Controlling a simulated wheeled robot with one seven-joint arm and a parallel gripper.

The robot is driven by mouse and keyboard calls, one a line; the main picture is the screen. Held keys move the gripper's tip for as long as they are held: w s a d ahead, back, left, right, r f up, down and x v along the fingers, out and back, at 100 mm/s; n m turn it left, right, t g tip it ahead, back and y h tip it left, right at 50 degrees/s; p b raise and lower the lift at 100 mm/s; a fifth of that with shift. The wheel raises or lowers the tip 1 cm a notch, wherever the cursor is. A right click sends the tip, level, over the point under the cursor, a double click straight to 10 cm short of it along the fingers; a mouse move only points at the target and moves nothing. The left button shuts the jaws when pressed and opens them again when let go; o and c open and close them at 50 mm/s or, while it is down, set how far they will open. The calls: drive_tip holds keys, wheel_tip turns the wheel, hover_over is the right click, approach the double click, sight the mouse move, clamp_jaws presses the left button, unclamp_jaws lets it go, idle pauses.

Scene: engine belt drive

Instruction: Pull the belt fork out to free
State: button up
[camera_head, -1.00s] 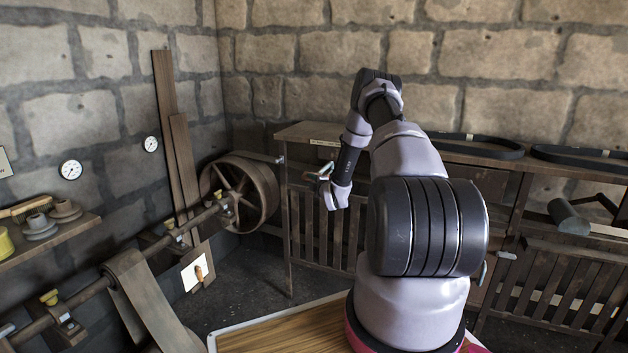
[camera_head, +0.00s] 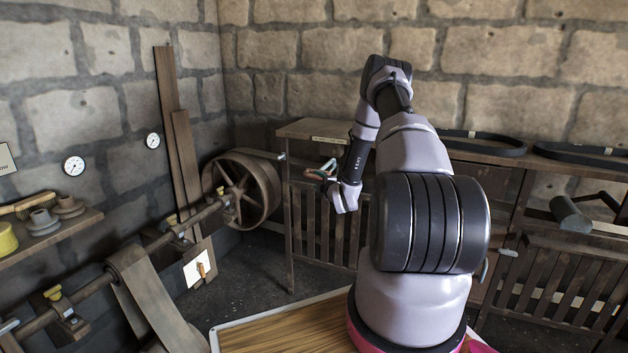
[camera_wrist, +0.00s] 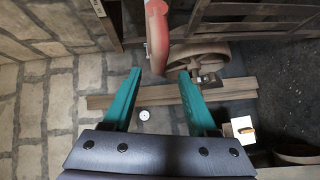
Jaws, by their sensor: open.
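A red handle (camera_wrist: 157,38) comes down from the top of the wrist view; I take it for the belt fork's handle. Its rounded end shows between the tips of my gripper (camera_wrist: 160,74), with a gap on each side. I cannot tell whether it is at the same depth as the teal fingers. My gripper is open and holds nothing. In the head view my gripper (camera_head: 322,172) is small, in front of the slatted bench, with a bit of red beside the teal. The fork's prongs cannot be made out.
A spoked pulley wheel (camera_head: 242,190) on a long shaft stands left of the slatted bench (camera_head: 310,222). A wide belt (camera_head: 150,295) hangs over the shaft at lower left. Black belts (camera_head: 482,142) lie on the bench top. Planks (camera_head: 183,150) lean on the left wall.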

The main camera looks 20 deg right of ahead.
drive_tip(key=s, duration=0.5)
drive_tip(key=shift+s+r, duration=0.1)
drive_tip(key=shift+r, duration=0.25)
wheel_tip(320, 180, up, 17)
drive_tip(key=a+m+g+h, duration=0.1)
drive_tip(key=a+m+g, duration=0.2)
drive_tip(key=m, duration=0.2)
drive_tip(key=s+a+r+m+g, duration=0.1)
drive_tip(key=s+a+r+m, duration=0.1)
drive_tip(key=s+r+m, duration=0.3)
drive_tip(key=s+a+r+g, duration=0.1)
drive_tip(key=s+a+r, duration=0.15)
drive_tip(key=r, duration=0.55)
drive_tip(key=s+a+r+m+g+y, duration=0.1)
drive_tip(key=s+a+r+m, duration=0.2)
drive_tip(key=s, duration=0.8)
drive_tip(key=s+a+r+m+g+y, duration=0.1)
drive_tip(key=s+a+r+m+g, duration=0.1)
drive_tip(key=s, duration=0.9)
drive_tip(key=s+a+r+m+g+y, duration=0.1)
drive_tip(key=s+a+r+m, duration=0.2)
drive_tip(key=s, duration=0.8)
drive_tip(key=a+m, duration=0.2)
drive_tip(key=a, duration=0.2)
drive_tip(key=shift+a+r, duration=0.25)
drive_tip(key=shift+r, duration=0.15)
